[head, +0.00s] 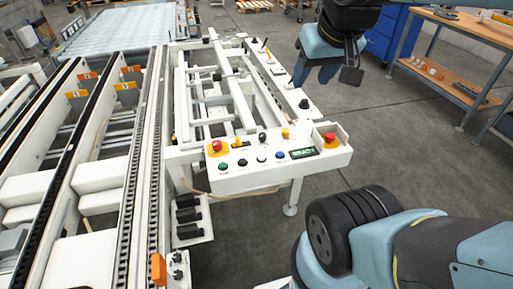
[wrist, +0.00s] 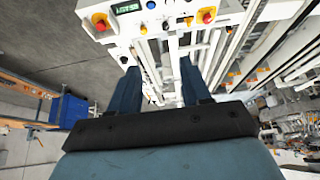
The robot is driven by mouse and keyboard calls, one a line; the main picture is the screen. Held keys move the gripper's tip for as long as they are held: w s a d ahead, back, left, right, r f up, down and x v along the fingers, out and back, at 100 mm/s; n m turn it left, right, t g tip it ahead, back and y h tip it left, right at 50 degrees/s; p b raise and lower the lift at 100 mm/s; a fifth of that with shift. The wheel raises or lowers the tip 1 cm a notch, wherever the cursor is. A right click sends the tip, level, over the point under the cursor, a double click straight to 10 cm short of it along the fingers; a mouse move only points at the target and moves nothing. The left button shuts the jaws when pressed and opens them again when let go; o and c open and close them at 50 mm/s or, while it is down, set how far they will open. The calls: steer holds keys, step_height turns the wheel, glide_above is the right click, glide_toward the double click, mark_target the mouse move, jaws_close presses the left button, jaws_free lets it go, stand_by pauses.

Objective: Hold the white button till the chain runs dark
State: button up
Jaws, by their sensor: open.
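The control panel (head: 240,180) is white and carries a row of small buttons. The white button (head: 261,159) appears to be the pale cap between a dark button and the blue button (head: 279,154). A chain (head: 127,205) runs along the conveyor on the left; it looks dark, but its links are too small to judge closely. My gripper (head: 312,78) is open and empty, above and behind the panel's right end, apart from the buttons. In the wrist view its two blue fingers (wrist: 158,75) are spread, and the panel shows upside down at the top.
Red emergency stops (head: 217,145) and (head: 329,138) sit at the panel's ends. A green button (head: 222,166) is at the row's left end, a lit display (head: 303,153) at its right. Levers and knobs stand behind the row. Open floor lies right; a workbench (head: 470,40) stands beyond.

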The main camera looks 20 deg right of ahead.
jaws_close()
stand_by(1.4)
